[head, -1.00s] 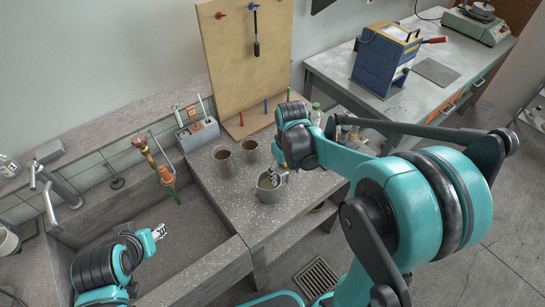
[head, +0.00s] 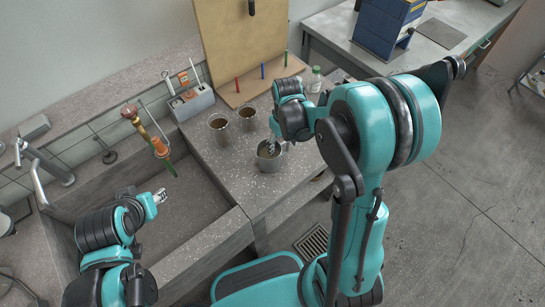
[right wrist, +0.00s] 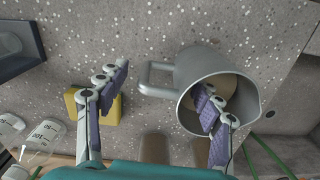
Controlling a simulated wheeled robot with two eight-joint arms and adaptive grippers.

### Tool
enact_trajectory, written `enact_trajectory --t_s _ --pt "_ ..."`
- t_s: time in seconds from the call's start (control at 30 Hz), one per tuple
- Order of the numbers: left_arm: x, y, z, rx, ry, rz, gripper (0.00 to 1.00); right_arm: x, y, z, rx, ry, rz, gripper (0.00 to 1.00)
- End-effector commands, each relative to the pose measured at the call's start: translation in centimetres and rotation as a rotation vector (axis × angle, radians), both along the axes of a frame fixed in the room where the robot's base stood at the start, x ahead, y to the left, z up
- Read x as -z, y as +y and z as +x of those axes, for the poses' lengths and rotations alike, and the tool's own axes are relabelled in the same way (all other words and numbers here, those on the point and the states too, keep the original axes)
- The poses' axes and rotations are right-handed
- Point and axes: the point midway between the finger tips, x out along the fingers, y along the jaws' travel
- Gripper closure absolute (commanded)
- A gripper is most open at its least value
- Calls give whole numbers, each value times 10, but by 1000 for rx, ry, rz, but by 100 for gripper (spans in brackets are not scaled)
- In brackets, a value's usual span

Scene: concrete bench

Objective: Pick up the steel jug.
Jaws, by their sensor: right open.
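The steel jug (head: 265,164) stands on the speckled bench right of the sink, with something brown inside. In the right wrist view the jug (right wrist: 203,64) shows its open mouth, with its handle (right wrist: 147,79) toward the left. My right gripper (head: 274,138) is open at the jug. In the wrist view one finger of this gripper (right wrist: 164,87) overlaps the jug's mouth and the other is left of the handle. I cannot tell whether either finger touches the jug. My left gripper (head: 158,197) is over the sink, away from the jug; its jaw state is unclear.
A grey tool holder (head: 192,102) stands at the left. A yellow block (right wrist: 92,108) lies near the left finger.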

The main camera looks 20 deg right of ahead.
Motion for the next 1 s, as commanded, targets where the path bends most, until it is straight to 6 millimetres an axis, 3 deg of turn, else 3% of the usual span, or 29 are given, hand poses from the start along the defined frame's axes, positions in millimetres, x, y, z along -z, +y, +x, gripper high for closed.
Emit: enact_trajectory --t_s 0.1,0.3,0.37,0.77,1.0 --pt "-1 0 0 0 0 0 60 -1 0 0 0 0 0 36" --pt "-1 0 0 0 0 0 60 -2 0 0 0 0 0 89" --pt "-1 0 0 0 0 0 60 -1 0 0 0 0 0 100" --pt "-5 0 0 0 0 0 60 -9 0 0 0 0 0 100" --pt "-25 0 0 0 0 0 60 -49 0 -1 0 0 0 100"
